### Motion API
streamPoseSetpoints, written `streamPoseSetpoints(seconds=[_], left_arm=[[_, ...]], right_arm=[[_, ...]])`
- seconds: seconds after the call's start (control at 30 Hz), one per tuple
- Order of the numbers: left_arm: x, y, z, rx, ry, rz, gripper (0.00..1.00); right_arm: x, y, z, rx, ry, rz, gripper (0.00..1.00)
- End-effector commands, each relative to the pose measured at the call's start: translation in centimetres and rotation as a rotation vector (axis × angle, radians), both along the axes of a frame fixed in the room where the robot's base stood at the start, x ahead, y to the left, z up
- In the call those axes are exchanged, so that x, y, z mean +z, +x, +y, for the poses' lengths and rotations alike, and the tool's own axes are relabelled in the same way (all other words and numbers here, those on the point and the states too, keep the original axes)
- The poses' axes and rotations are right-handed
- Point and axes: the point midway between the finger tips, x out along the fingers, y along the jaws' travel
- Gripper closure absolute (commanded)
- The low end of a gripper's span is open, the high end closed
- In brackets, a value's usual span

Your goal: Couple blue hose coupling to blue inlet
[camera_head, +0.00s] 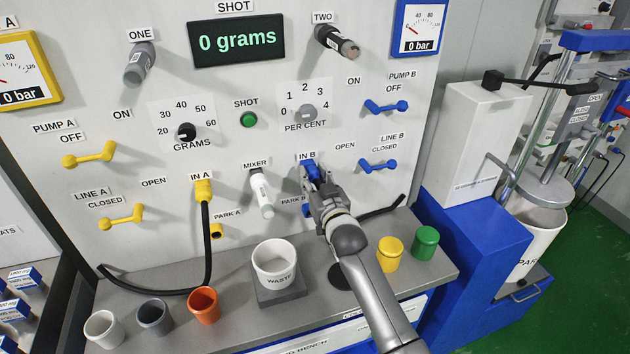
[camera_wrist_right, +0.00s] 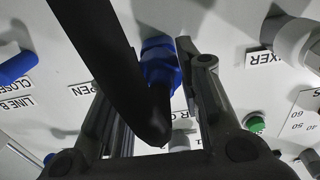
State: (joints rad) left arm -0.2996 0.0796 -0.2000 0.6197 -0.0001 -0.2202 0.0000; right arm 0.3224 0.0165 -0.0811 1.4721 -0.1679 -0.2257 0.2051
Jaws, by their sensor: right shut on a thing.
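My right gripper (camera_head: 316,187) is up at the panel just below the IN B label (camera_head: 307,156). It is shut on the blue hose coupling (camera_wrist_right: 160,62), which shows between its fingers in the right wrist view. Blue also shows at the IN B spot in the head view (camera_head: 309,168). The coupling lines up with the blue inlet, but the gripper and hose hide the joint, so I cannot tell whether it is seated. The black hose (camera_wrist_right: 110,65) bends down across the wrist view. My left gripper is not in view.
A yellow coupling (camera_head: 203,190) with a black hose is at IN A. The mixer nozzle (camera_head: 262,195) is left of my gripper. The blue line B lever (camera_head: 378,165) is to the right. A waste cup (camera_head: 275,262) and several coloured cups stand on the bench (camera_head: 235,323) below.

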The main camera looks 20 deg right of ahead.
Motion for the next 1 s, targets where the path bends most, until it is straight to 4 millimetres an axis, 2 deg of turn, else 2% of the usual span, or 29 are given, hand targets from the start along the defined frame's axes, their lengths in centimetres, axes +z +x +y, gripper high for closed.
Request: streamPoseSetpoints(seconds=[0.17,0.2,0.37,0.77,1.0], left_arm=[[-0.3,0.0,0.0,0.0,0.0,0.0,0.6],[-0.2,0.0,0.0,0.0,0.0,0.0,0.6],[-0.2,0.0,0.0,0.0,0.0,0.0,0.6],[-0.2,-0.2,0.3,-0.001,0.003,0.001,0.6],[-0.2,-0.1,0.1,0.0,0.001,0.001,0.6]], right_arm=[[0.0,0.4,0.0,0.0,0.0,-0.001,1.0],[0.0,0.4,0.0,0.0,0.0,-0.001,0.63],[0.0,0.4,0.0,0.0,0.0,0.0,0.43],[-0.1,0.0,0.0,0.0,0.0,0.001,0.43],[-0.1,-2.8,-0.1,0.0,0.0,0.002,0.43]])
